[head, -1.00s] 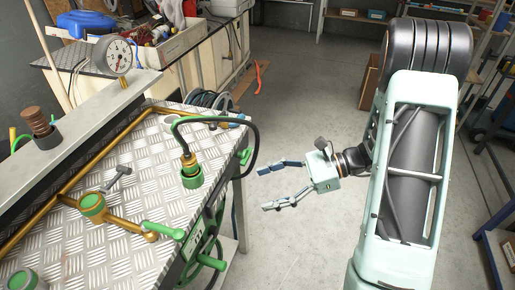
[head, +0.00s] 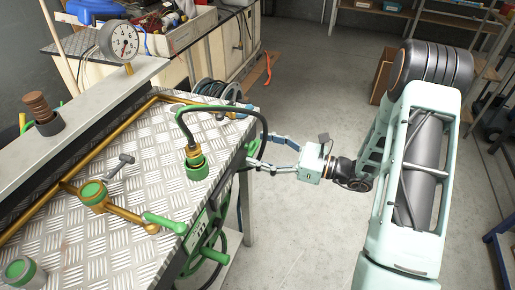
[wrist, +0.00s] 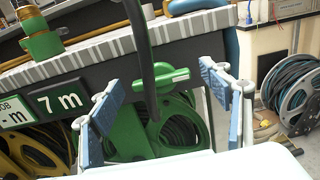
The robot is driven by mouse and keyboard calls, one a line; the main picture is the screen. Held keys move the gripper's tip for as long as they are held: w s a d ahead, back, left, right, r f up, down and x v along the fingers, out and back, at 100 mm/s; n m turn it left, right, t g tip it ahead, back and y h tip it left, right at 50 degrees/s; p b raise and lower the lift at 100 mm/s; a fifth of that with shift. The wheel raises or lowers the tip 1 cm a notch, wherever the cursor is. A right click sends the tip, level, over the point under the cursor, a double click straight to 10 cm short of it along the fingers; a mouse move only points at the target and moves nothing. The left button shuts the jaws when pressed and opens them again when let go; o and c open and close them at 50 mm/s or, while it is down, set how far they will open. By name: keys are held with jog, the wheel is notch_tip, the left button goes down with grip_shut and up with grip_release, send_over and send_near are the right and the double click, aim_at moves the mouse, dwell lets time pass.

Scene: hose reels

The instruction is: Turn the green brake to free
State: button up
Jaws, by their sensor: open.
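A green brake lever (wrist: 172,77) sits on the dark front panel of the bench, pointing roughly sideways, above a green hose reel (wrist: 125,137). A black hose hangs in front of its left part. My gripper (wrist: 160,95) is open and empty, its two blue-padded fingers spread either side of the lever in the wrist view. In the head view my gripper (head: 262,150) is at the bench's right edge, with the fingertips close to the panel. Whether they touch anything cannot be told. No "free" marking is readable.
The black hose (wrist: 142,50) loops from a green-and-brass fitting (head: 196,163) on the bench top (head: 140,190) and hangs between my fingers in the wrist view. A "7 m" sign (wrist: 55,101) is left of the lever. Open floor (head: 320,80) lies right of the bench.

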jog(key=shift+w+a, duration=0.2)
jog(key=shift+a, duration=0.4)
jog(key=c, duration=1.2)
jog(key=shift+o, duration=0.2)
